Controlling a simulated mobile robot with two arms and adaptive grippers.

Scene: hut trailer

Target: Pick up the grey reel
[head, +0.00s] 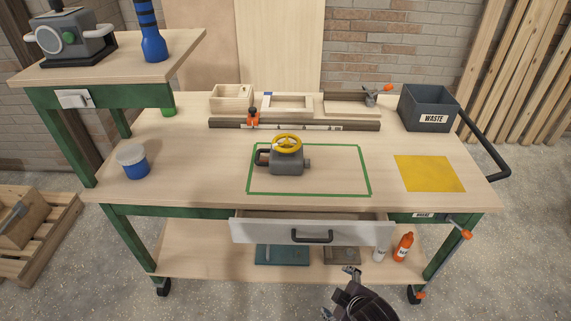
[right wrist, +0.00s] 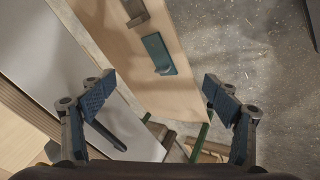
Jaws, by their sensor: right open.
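I cannot make out a grey reel in either view. A grey valve-like body (head: 287,162) with a yellow handwheel (head: 287,143) stands inside a green-taped rectangle on the workbench (head: 215,165). My right gripper (head: 341,291) is in front of the bench, lower than the drawer. It is open, and its two fingers also show apart and empty in the right wrist view (right wrist: 161,95). My left gripper is not in view.
A blue jar (head: 134,166) stands at the left. A waste bin (head: 425,107) and a yellow mat (head: 429,173) are at the right. Wooden trays and a long dark bar lie at the back. The lower shelf holds a teal plate (head: 281,255) and bottles (head: 403,247).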

